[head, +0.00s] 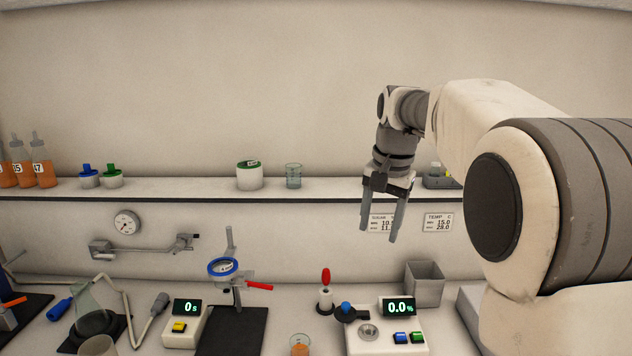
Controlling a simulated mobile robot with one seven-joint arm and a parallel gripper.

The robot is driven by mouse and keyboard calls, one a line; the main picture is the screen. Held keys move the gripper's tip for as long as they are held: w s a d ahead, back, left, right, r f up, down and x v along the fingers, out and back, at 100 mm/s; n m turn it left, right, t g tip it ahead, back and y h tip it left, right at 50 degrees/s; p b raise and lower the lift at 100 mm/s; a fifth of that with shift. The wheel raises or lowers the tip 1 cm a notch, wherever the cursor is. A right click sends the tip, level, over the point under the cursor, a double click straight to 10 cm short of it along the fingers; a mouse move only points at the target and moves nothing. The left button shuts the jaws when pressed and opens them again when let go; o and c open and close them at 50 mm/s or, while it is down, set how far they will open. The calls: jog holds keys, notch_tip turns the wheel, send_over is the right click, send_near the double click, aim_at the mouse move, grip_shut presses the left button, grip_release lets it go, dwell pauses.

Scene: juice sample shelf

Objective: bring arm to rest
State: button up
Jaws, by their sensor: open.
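My gripper (379,234) hangs from my arm in the right half of the head view, fingers pointing down. Its two grey fingers are apart and nothing is between them. It is in front of the shelf (330,188) edge and above the bench, up and to the right of the red-knobbed device (325,291). The fingers partly cover a wall label marked SUGAR (381,222).
Orange bottles (42,173), lidded jars, a white tub (249,176) and a glass beaker (293,176) stand on the shelf. Below are a timer (185,325), a clamp stand (230,290), a percent meter (398,332), a grey bin (424,284) and a cup with orange liquid (299,346).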

jog(key=s+d+r+n+t, duration=0.1)
jog(key=s+n+t, duration=0.15)
jog(key=s, duration=1.45)
jog(key=s+f+n, duration=0.4)
jog(key=s+f, duration=0.2)
jog(key=s, duration=0.5)
jog(key=shift+s+d+f+t+h, duration=0.3)
jog(key=shift+s+d+f+t, duration=0.1)
jog(key=shift+t, duration=0.05)
